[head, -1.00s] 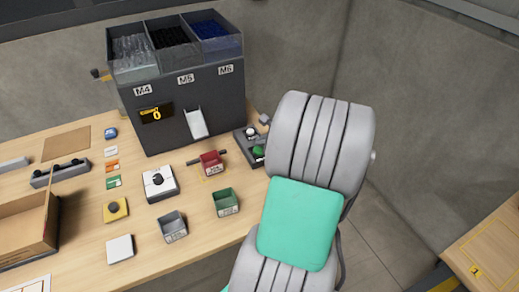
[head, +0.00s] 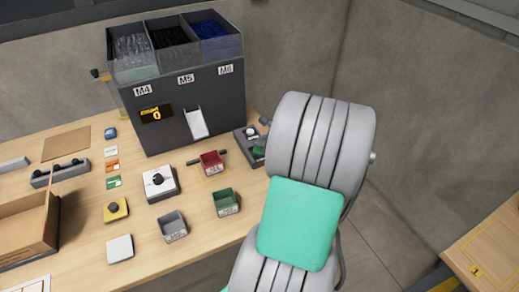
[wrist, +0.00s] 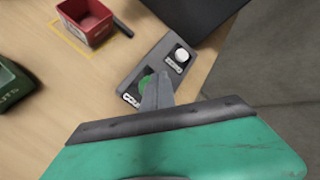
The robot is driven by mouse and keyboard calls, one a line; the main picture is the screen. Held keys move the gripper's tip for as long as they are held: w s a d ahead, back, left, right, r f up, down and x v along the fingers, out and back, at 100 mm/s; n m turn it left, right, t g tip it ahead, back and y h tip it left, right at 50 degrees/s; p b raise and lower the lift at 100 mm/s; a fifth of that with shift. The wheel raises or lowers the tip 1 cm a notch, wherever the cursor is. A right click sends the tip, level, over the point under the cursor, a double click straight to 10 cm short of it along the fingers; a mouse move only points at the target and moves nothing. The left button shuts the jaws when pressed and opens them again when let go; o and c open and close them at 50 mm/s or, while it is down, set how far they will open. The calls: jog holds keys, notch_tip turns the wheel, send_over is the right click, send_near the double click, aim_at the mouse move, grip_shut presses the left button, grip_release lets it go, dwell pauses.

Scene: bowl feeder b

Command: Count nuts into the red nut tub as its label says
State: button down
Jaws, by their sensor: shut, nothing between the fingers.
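The red nut tub (head: 212,163) stands below the feeder's chute, inside a yellow outline on the table; it also shows at the upper left of the wrist view (wrist: 87,20) and looks empty there. The feeder (head: 185,110) has bins marked M4, M5 and M6, and its display (head: 156,114) reads 0. A control box with a green button (wrist: 147,84) and a white knob (wrist: 181,56) sits right of the tub. My gripper (wrist: 160,80) is shut and empty, its tips over or at the green button; contact cannot be told. In the head view my arm hides the gripper.
A green tub (head: 226,202) and a grey tub (head: 173,227) stand in front of the red tub. A white box with a black knob (head: 159,184) is left of it. A cardboard box (head: 25,228) lies far left. A wall rises behind.

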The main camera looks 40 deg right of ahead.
aim_at(261, 151)
jog(key=shift+f, duration=0.4)
jog(key=shift+f, duration=0.5)
dwell(0.7)
jog(key=shift+r+p, duration=0.75)
jog(key=shift+r, duration=0.15)
notch_tip(261, 151, up, 5)
jog(key=p, duration=0.5)
jog(key=shift+r, duration=0.1)
